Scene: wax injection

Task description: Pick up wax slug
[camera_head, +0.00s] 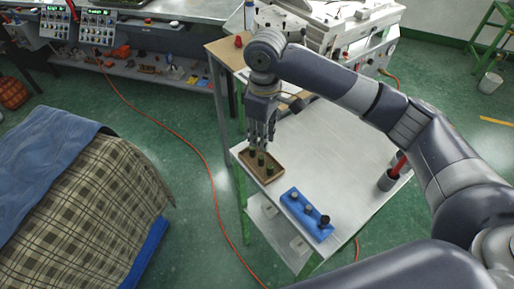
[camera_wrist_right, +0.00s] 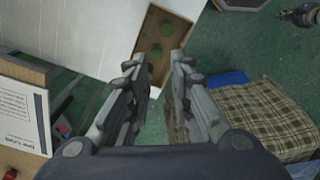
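Dark green wax slugs (camera_head: 270,170) stand in a row in a brown wooden tray (camera_head: 274,179) at the left edge of the white table. In the right wrist view, the tray (camera_wrist_right: 179,18) shows round green slugs (camera_wrist_right: 155,51) between and beyond the fingertips. My right gripper (camera_head: 262,143) points down just above the tray's far part, close over the slugs. In the right wrist view, my right gripper (camera_wrist_right: 159,72) has its fingers apart, with nothing seen held between them. Contact with a slug cannot be told.
A dark cup with a red handle (camera_head: 388,180) stands at right. A machine (camera_head: 335,30) stands behind. A plaid-covered seat (camera_head: 90,200) is at left.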

